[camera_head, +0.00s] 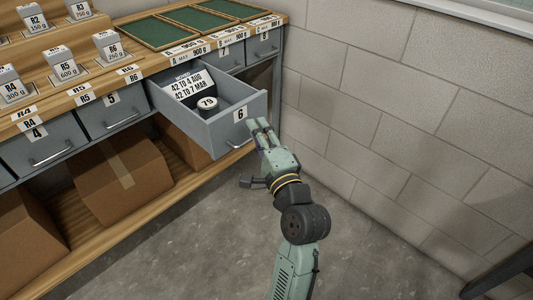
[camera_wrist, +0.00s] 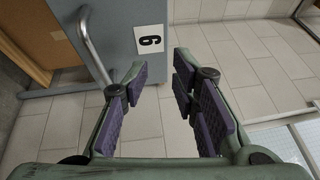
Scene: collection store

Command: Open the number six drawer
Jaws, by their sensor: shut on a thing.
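The number six drawer (camera_head: 222,128) is grey and pulled well out of the bench, its inside showing from above. Its front carries a label with a 6, which also shows on the front panel (camera_wrist: 118,35) in the wrist view. The bar handle (camera_head: 240,144) sits low on the front; in the wrist view the handle (camera_wrist: 94,48) is left of my fingers. My gripper (camera_head: 260,123) is at the right-hand end of the drawer front, shut on the drawer with a gap between its fingers. The exact contact is hidden.
Inside the drawer are a white card (camera_head: 194,86) and a dark round weight (camera_head: 208,104). Closed drawers four (camera_head: 38,148) and five (camera_head: 108,115) are to the left. Cardboard boxes (camera_head: 120,178) stand on the lower shelf. A block wall (camera_head: 390,110) is at the right; the floor between is clear.

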